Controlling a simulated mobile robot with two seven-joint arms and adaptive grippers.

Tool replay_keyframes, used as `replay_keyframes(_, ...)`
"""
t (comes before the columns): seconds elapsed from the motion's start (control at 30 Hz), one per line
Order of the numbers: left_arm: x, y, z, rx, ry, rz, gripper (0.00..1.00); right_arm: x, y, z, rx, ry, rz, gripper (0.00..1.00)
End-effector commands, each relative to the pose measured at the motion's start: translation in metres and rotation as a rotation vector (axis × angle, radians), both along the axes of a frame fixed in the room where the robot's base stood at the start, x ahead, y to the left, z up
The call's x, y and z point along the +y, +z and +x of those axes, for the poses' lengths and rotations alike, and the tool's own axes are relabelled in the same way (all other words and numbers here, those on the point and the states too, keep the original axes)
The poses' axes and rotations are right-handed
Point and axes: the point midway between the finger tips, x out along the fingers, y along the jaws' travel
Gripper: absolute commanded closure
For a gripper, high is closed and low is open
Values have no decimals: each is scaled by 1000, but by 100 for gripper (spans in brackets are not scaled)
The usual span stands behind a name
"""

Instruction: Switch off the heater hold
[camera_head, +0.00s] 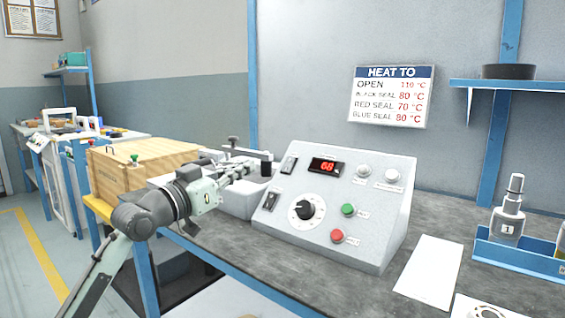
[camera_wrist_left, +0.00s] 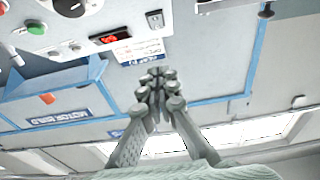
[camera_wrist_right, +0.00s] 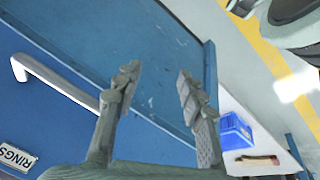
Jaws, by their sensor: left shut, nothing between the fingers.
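The white sloped control box (camera_head: 385,222) stands on the bench. Its front has a red display reading 68 (camera_head: 326,166), a dial knob (camera_head: 305,210), a green button (camera_head: 348,210) and a red button (camera_head: 337,236). My right gripper (camera_wrist_right: 158,79) is open and empty.
A wooden crate (camera_head: 145,168) stands left of the box, behind my left arm. A white sheet (camera_head: 429,271) and a blue tray with bottles (camera_head: 520,257) lie to the right. A heat sign (camera_head: 392,96) hangs on the wall. Blue panels with a handle (camera_wrist_right: 55,82) are near my right gripper.

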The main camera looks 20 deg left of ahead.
Motion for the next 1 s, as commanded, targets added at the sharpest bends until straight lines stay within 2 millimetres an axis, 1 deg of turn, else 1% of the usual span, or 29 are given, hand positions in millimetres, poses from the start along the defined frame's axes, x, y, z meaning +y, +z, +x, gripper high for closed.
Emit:
replay_keyframes(0.17,-7,4,18,-1,0,-4,100,0,0,1,-2,2,2,60)
replay_keyframes(0.5,-31,13,85,1,-2,-5,100,0,-23,5,15,6,10,60)
replay_keyframes(0.57,-36,15,96,0,-1,-3,100,0,-26,6,15,6,12,60)
replay_keyframes(0.6,-37,5,101,5,-2,-3,100,0,-31,7,16,6,13,60)
replay_keyframes(0.8,-43,-9,117,2,-1,-2,100,1,-30,8,15,4,14,60)
replay_keyframes(1.0,-44,-13,122,0,0,0,100,2,-27,9,11,3,15,60)
